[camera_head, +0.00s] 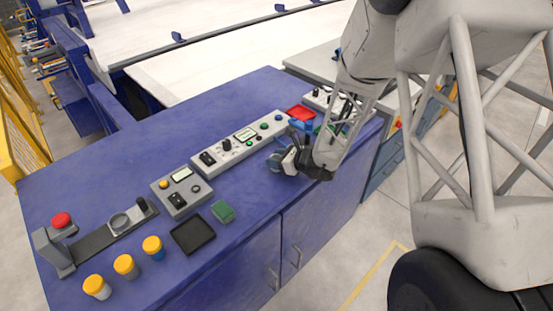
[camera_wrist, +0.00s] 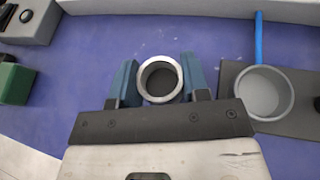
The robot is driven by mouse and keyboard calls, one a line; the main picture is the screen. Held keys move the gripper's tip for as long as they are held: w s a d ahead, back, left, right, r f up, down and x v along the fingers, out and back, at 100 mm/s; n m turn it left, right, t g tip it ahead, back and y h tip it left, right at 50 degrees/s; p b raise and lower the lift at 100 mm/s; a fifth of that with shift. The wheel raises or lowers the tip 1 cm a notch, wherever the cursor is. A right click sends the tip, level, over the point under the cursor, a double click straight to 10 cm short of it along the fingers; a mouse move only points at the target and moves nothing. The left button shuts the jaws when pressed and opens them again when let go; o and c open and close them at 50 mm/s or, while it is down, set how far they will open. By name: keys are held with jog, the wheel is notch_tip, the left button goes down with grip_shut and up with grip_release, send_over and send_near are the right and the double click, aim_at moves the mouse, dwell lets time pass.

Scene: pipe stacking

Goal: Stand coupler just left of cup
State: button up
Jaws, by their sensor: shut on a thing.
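The coupler (camera_wrist: 143,91) is a short, hollow ring with a pale rim, seen end-on in the wrist view. My gripper (camera_wrist: 160,72) is shut on it, with one blue finger on each side. In the head view my gripper (camera_head: 281,160) is low over the blue bench, in front of the long control panel; the coupler cannot be made out there. A round grey cup (camera_wrist: 264,94) is in the wrist view, right of the coupler and apart from it. The cup is on a dark plate (camera_wrist: 231,73). I cannot tell whether the coupler touches the bench.
The long panel (camera_head: 238,142) runs behind my gripper. A green block (camera_head: 223,211), black tray (camera_head: 193,235) and small switch box (camera_head: 181,191) are to the left. Bare blue bench (camera_wrist: 90,50) lies left of the coupler.

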jog(key=shift+f, duration=0.15)
jog(key=o, duration=0.9)
jog(key=shift+r, duration=0.2)
jog(key=shift+v, duration=5.95)
